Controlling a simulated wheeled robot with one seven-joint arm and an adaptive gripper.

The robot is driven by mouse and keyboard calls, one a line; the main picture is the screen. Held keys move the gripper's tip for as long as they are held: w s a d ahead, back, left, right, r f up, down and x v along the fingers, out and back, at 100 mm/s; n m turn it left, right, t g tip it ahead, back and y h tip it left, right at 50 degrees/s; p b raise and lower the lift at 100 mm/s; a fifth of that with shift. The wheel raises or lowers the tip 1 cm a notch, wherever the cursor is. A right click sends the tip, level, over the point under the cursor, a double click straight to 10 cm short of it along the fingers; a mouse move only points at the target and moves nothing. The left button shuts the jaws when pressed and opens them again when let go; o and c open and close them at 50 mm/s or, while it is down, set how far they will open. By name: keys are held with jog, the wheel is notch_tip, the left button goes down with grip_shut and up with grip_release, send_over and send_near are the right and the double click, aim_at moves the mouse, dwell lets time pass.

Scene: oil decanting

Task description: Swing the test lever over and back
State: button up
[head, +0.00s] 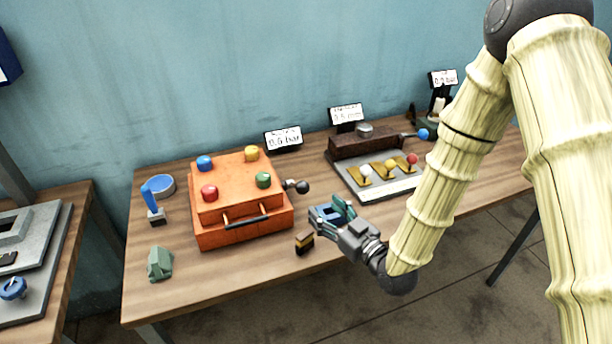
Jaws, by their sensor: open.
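I cannot tell for sure which lever is the test lever. A short lever with a black ball knob (302,187) sticks out of the right side of the orange box (240,236). Another lever with a blue ball knob (423,134) extends from the right end of a dark brown block (362,143). My gripper (328,212) is open, with nothing seen between its fingers. It is over the table just right of the orange box, nearer the front edge than the black knob and apart from it. Some of the fingers' inner faces are hidden.
On the wooden table (190,283) are a blue-handled piece (150,198), a round blue-topped dish (161,184), a grey-green block (160,263) and a small black-and-yellow block (304,242). A grey plate (352,187) bears three knobbed switches. Gauge displays (284,138) stand behind.

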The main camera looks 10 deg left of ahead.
aim_at(307, 192)
jog(key=p+x, duration=0.1)
jog(key=x, duration=0.3)
jog(key=p+x, duration=0.2)
jog(key=x, duration=0.3)
jog(key=shift+w+r, duration=0.15)
jog(key=shift+r, duration=0.05)
jog(key=shift+w+a, duration=0.45)
jog(key=shift+a, duration=0.1)
grip_shut()
